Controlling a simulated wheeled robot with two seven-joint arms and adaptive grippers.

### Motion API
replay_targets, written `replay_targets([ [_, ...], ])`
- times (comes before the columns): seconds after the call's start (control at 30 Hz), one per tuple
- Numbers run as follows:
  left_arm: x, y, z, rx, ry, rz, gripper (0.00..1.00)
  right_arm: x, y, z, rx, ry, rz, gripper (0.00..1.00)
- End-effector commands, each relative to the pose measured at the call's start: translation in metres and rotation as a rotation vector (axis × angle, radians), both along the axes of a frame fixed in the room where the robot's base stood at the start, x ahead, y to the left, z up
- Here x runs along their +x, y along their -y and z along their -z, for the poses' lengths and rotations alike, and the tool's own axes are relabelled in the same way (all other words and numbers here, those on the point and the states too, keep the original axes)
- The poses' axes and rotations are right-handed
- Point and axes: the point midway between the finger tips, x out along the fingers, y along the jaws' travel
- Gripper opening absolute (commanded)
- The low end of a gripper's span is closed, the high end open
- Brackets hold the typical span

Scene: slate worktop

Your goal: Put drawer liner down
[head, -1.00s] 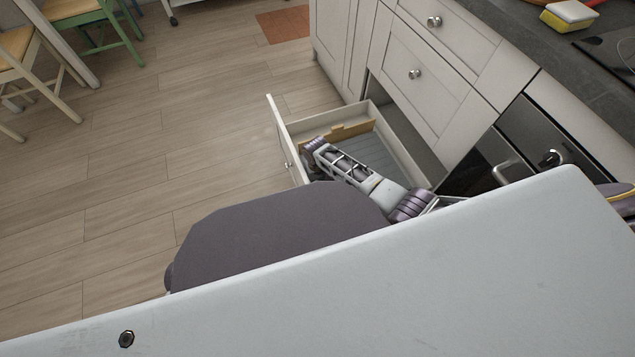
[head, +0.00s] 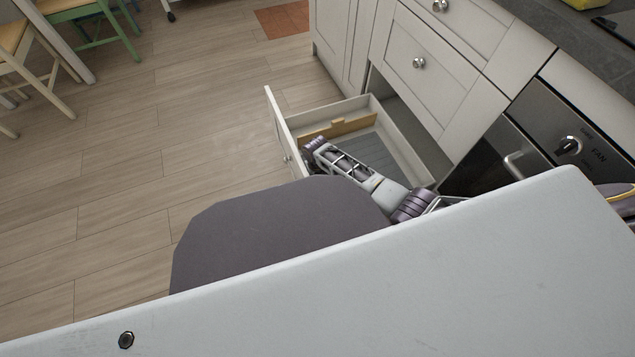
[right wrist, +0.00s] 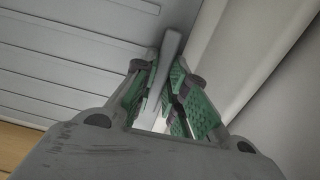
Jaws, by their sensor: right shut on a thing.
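The drawer liner (head: 370,153) is a grey ribbed sheet inside the open lower drawer (head: 404,140). It also shows at upper left in the right wrist view (right wrist: 70,58). My right arm reaches over the drawer in the head view, and its fingertips cannot be made out there. In the right wrist view my right gripper (right wrist: 165,90) is shut, with green pads on both sides of a thin grey upright edge, which looks like part of the liner. Whether the liner lies flat on the drawer floor everywhere is unclear. My left gripper is not in view.
A wooden strip (head: 338,128) stands across the drawer's far part. The drawer front (head: 279,133) sticks out over the floor. An oven (head: 545,135) is on the right. Open floor (head: 130,190) lies to the left, with chairs (head: 85,35) at the back.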

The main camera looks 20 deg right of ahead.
Motion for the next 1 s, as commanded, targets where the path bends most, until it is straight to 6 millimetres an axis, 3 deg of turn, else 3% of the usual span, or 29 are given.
replay_targets([
  [0.43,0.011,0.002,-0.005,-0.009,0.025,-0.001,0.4,0.0,0.0,0.002,0.0,0.001,-0.001,0.0],
  [1.0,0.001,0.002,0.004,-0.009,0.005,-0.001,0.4,0.0,0.0,0.007,0.0,0.001,-0.001,0.0],
])
